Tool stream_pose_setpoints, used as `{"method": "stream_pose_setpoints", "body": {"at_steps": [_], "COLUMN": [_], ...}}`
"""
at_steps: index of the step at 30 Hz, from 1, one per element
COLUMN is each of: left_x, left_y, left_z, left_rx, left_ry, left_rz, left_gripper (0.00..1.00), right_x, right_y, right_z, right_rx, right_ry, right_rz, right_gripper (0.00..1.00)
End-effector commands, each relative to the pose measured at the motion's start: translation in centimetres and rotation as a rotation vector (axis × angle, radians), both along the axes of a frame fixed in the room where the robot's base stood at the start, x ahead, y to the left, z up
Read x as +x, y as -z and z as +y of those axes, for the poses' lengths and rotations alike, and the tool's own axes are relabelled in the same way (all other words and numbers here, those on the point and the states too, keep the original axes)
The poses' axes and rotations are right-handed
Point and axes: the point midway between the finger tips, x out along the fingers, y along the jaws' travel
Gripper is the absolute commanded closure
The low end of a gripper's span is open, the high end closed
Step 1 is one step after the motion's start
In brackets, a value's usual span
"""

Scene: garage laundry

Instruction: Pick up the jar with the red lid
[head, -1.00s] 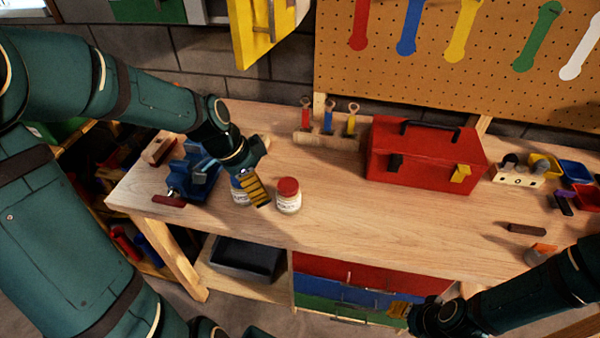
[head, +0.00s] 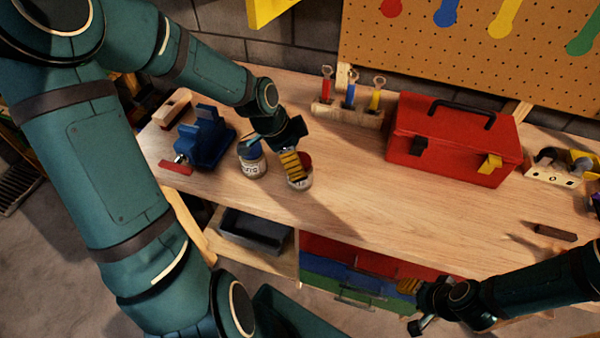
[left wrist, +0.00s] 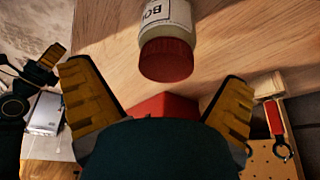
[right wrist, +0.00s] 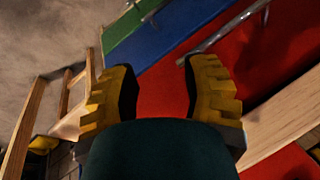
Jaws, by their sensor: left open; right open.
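The jar with the red lid (head: 304,178) stands upright on the workbench in the head view, partly hidden behind my left gripper (head: 293,167). In the left wrist view the jar (left wrist: 166,52) shows its red lid and white label, just beyond and between the spread fingers of my left gripper (left wrist: 158,105). The left gripper is open and empty. A jar with a blue lid (head: 252,160) stands just left of the red-lidded one. My right gripper (head: 408,287) is open and empty, low in front of the bench drawers; its fingers also show in the right wrist view (right wrist: 163,95).
A blue vise (head: 205,138) stands left of the jars. A red toolbox (head: 450,140) and a wooden tool holder (head: 345,115) stand at the back. Coloured drawers (head: 350,280) sit below.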

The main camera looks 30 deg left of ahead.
Motion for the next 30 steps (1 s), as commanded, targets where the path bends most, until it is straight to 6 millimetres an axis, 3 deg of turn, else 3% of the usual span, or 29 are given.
{"method": "stream_pose_setpoints", "body": {"at_steps": [10, 20, 27, 30], "left_x": [1.4, 1.6, 1.6, 1.6], "left_y": [4.3, 4.8, 4.8, 4.7], "left_z": [-0.8, -0.9, -0.9, -0.9], "left_rx": [-0.001, 0.000, 0.000, 0.000], "left_ry": [0.003, 0.000, 0.000, 0.001], "left_rz": [0.000, 0.000, 0.000, -0.002], "left_gripper": [0.00, 0.00, 0.76, 0.76], "right_x": [-0.5, -0.6, -0.6, -0.6], "right_y": [1.7, 1.8, 1.8, 1.8], "right_z": [0.1, 0.1, 0.1, 0.1], "right_rx": [0.003, 0.003, 0.003, 0.003], "right_ry": [-0.010, -0.011, -0.010, -0.010], "right_rz": [0.011, 0.014, 0.013, 0.013], "right_gripper": [0.53, 0.53, 0.53, 0.53]}}
